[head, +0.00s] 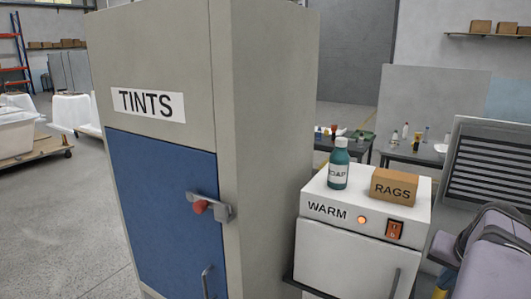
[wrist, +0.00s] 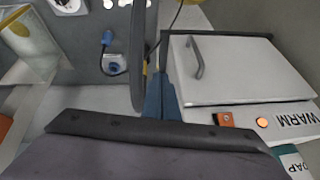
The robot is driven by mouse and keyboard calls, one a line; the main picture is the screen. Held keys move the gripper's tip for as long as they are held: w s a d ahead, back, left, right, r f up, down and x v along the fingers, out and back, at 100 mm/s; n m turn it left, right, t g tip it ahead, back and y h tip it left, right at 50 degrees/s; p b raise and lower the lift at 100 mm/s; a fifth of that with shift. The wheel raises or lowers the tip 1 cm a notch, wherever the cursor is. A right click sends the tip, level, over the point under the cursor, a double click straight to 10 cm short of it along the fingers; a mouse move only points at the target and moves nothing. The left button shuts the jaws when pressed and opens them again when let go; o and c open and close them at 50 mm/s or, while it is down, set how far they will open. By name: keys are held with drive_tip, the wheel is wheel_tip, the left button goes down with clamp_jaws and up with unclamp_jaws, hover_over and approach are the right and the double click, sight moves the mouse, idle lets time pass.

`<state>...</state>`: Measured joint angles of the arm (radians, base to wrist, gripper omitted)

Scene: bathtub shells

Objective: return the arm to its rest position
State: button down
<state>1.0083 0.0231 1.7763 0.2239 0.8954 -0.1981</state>
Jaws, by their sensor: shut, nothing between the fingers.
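My gripper (wrist: 162,98) shows in the wrist view as narrow blue fingers beyond a dark bar, closed together with nothing between them. It points toward the gap beside the white WARM cabinet (wrist: 240,75), apart from the cabinet's door as far as I can tell. In the head view my purple-grey arm (head: 497,255) is folded at the right edge, beside the WARM cabinet (head: 340,260). The gripper itself does not show clearly there.
The tall TINTS cabinet (head: 265,150) stands left, its blue door (head: 165,215) shut and a red-knobbed latch (head: 200,206) on it. A green SOAP bottle (head: 339,165) and a RAGS box (head: 393,187) stand on the WARM cabinet. Open floor (head: 60,220) lies at left.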

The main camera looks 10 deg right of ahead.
drive_tip(key=s+a+f+n+g+y, duration=0.1)
drive_tip(key=s+a+f+n+g, duration=0.15)
drive_tip(key=a+f, duration=0.75)
drive_tip(key=s+a+f+n+g+y, duration=0.1)
drive_tip(key=s+a+f+g+y, duration=0.15)
drive_tip(key=a+f, duration=0.7)
drive_tip(key=a+n, duration=0.7)
drive_tip(key=a, duration=0.9)
drive_tip(key=shift+s+a, duration=0.4)
drive_tip(key=shift+s, duration=0.05)
